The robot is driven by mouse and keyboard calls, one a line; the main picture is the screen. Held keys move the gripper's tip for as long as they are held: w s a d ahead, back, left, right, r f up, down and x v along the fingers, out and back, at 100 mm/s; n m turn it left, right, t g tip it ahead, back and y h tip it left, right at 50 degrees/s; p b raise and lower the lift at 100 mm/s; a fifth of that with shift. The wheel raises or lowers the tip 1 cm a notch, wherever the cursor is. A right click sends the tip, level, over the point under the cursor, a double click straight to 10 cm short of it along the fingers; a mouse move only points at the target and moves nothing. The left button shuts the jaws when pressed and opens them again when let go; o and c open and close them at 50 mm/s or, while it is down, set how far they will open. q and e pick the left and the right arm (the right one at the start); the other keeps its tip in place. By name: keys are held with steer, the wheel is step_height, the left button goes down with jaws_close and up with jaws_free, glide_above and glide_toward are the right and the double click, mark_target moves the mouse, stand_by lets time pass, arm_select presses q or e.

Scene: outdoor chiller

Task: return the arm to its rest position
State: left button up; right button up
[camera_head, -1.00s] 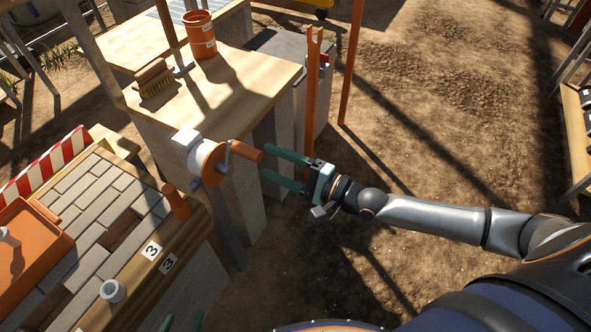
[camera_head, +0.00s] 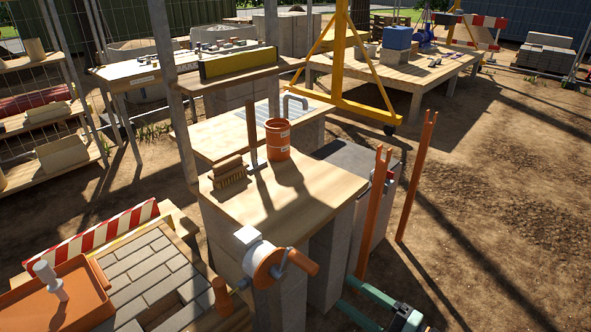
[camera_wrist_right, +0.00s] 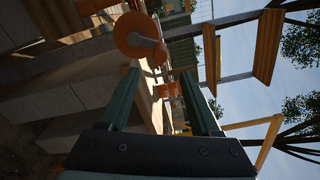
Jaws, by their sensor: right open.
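My right gripper (camera_head: 345,293) is at the bottom of the head view, right of and below the orange crank handle (camera_head: 303,262). Its two green fingers are apart with nothing between them. Most of my right arm is below the picture. In the right wrist view the open fingers (camera_wrist_right: 158,74) point towards the crank's orange drum (camera_wrist_right: 138,36), which lies beyond them, and a wooden bench. I see no contact with the crank. My left gripper is not in view.
The crank's white housing (camera_head: 250,242) stands at the front corner of the wooden bench (camera_head: 310,205). An orange cup (camera_head: 278,140) and a brush (camera_head: 229,174) stand on it. Orange posts (camera_head: 374,215) rise close behind my right gripper. Bare ground on the right is open.

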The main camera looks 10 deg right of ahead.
steer(key=s+a+f+n+g+h+p, duration=0.1)
steer(key=s+a+f+n+h+p, duration=0.2)
steer(key=a+n+p, duration=0.4)
steer(key=s+d+f+n+g+h+p, duration=0.2)
steer(key=s+d+f+n+g+h, duration=0.2)
steer(key=s+f+n, duration=0.5)
steer(key=shift+s+d+h, duration=0.9)
steer(key=shift+d, duration=0.05)
steer(key=shift+a+n, duration=0.1)
steer(key=shift+n, duration=0.2)
